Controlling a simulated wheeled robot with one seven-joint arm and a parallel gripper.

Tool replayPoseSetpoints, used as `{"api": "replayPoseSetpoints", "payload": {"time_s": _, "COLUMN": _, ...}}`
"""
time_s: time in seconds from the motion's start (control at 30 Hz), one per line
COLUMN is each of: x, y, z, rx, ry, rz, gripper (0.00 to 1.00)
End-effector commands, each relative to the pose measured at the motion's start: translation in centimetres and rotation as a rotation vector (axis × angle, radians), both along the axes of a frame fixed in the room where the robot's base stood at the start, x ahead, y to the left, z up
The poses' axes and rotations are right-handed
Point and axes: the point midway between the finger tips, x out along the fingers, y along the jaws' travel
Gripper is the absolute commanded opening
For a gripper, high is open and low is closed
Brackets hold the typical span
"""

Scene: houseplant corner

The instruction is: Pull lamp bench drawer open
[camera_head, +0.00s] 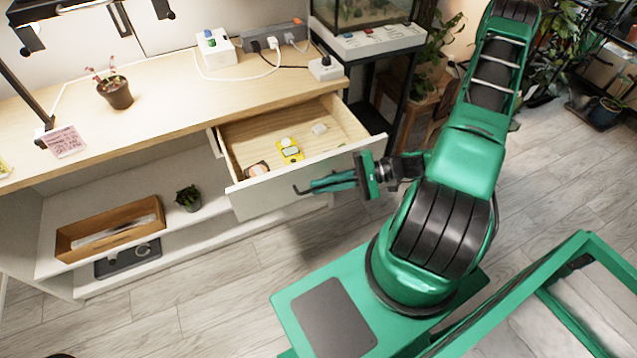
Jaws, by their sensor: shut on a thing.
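The lamp bench (160,110) has a light wood top and white sides, and stands along the wall at the left. Its drawer (240,135) is pulled out, with the wooden inside showing. In it lie a yellow device (290,151), a small pale block (319,129), a round whitish thing (288,142) and a reddish-brown item (256,169). My gripper (305,188) is at the outer side of the drawer's white front (270,194), with its green fingers pointing left, shut on the drawer handle. The handle is mostly hidden by the fingers.
A potted plant (115,92), a pink card (64,141) and power strips (272,37) are on the bench top. The shelf below holds a wooden tray (80,233) and a small plant (188,197). A dark stand with a glass tank (360,12) is right of the bench.

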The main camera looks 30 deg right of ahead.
Motion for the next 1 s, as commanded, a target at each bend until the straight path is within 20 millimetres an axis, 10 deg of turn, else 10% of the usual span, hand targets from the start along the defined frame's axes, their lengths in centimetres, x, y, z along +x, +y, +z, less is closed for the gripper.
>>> {"api": "replayPoseSetpoints", "payload": {"time_s": 0.17, "x": 0.3, "y": -0.7, "z": -0.1, "rx": -0.01, "ry": -0.007, "rz": -0.013, "gripper": 0.15}}
{"api": "replayPoseSetpoints", "payload": {"time_s": 0.57, "x": 0.0, "y": -1.3, "z": 0.1, "rx": -0.009, "ry": -0.007, "rz": -0.012, "gripper": 0.15}}
{"api": "replayPoseSetpoints", "payload": {"time_s": 1.0, "x": -2.9, "y": -8.2, "z": 1.7, "rx": -0.011, "ry": -0.006, "rz": -0.014, "gripper": 0.15}}
